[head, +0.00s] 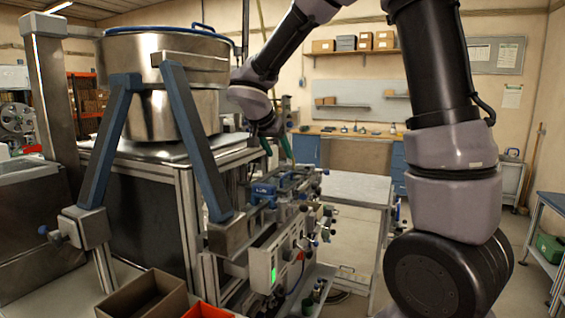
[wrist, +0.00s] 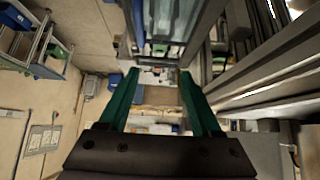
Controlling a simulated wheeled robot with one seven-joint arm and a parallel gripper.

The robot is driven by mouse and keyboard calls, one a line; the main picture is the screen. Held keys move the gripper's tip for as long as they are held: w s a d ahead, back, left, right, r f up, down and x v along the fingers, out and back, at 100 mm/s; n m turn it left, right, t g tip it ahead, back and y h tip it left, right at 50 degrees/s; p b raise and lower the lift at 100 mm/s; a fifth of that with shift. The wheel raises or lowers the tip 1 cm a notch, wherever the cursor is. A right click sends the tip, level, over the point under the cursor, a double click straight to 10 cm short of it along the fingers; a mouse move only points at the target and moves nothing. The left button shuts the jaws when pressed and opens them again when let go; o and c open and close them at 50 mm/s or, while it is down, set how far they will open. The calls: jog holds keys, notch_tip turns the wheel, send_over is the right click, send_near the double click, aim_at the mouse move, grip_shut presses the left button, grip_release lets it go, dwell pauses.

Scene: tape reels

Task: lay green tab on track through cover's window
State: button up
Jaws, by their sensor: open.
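My gripper (head: 276,148) is beside the steel bowl feeder, above the back of the machine's rail assembly (head: 290,185). Its two green fingers point down and are apart. In the wrist view my gripper (wrist: 159,73) shows both fingers spread, with nothing between them. A blue block (head: 262,192) sits on the rail assembly. I cannot make out the green tab, the track or the cover's window: these parts are too small or hidden behind the machine's fittings.
The large steel bowl (head: 165,85) with blue slanted braces stands left of my gripper. Below are a control box (head: 262,268) with a green light and a brown open bin (head: 145,298). A pale table (head: 358,188) behind is bare. Floor to the right is partly clear.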

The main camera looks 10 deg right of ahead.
jog(key=s+d+r+n+y, duration=0.1)
jog(key=s+d+r+y, duration=0.1)
jog(key=s, duration=0.6)
jog(key=s+d+r+n+y, duration=0.1)
jog(key=s+d+r+y, duration=0.1)
jog(key=s, duration=0.6)
jog(key=s+d+r+n+y, duration=0.1)
jog(key=s+d+r+y, duration=0.1)
jog(key=s+d+r, duration=0.2)
jog(key=s+d, duration=0.2)
jog(key=s, duration=0.2)
jog(key=shift+s+t+y, duration=0.2)
jog(key=shift+t+y, duration=0.1)
jog(key=shift+y, duration=0.1)
